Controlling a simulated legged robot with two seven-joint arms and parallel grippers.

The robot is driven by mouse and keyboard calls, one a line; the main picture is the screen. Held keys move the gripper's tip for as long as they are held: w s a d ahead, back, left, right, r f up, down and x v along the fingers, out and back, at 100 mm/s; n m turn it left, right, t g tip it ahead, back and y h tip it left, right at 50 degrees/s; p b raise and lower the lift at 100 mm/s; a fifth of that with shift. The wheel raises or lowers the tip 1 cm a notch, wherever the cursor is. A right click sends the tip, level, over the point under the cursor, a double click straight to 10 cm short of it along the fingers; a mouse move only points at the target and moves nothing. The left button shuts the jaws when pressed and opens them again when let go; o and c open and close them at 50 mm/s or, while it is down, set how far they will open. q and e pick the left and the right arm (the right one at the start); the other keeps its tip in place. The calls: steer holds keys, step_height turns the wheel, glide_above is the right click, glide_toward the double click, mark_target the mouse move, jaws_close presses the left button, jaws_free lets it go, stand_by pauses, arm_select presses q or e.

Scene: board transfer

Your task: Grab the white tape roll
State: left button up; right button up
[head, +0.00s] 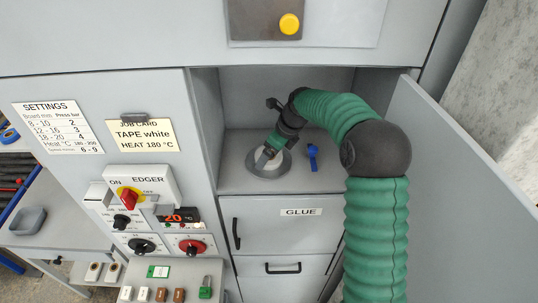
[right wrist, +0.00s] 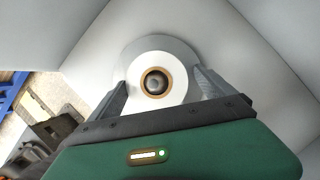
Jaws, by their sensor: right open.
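The white tape roll (right wrist: 178,70) has a brown core and lies flat on a round grey disc (right wrist: 148,44) in the right wrist view. In the head view, the disc (head: 284,169) sits on the floor of the open compartment, and the roll is mostly hidden by my right gripper (head: 266,155). My right gripper is open above the roll, and in the right wrist view its fingers (right wrist: 160,80) show on either side of it. A gap to the roll is hard to judge. My left gripper is not in view.
A small blue clamp-like part (head: 312,157) stands right of the disc. The compartment has close side walls and an open door (head: 470,180) at the right. Below is a drawer labelled GLUE (head: 301,212). A job card (head: 142,134) at the left reads TAPE white.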

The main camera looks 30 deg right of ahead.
steer(key=shift+s+a, duration=0.15)
steer(key=shift+a, duration=0.1)
steer(key=shift+c, duration=0.2)
steer(key=shift+s+a, duration=0.1)
steer(key=shift+c, duration=1.2)
steer(key=shift+a, duration=0.1)
steer(key=c, duration=1.1)
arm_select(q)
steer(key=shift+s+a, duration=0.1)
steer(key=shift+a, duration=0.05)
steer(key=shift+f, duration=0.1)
arm_select(e)
steer(key=shift+w+r, duration=0.1)
steer(key=shift+w, duration=0.1)
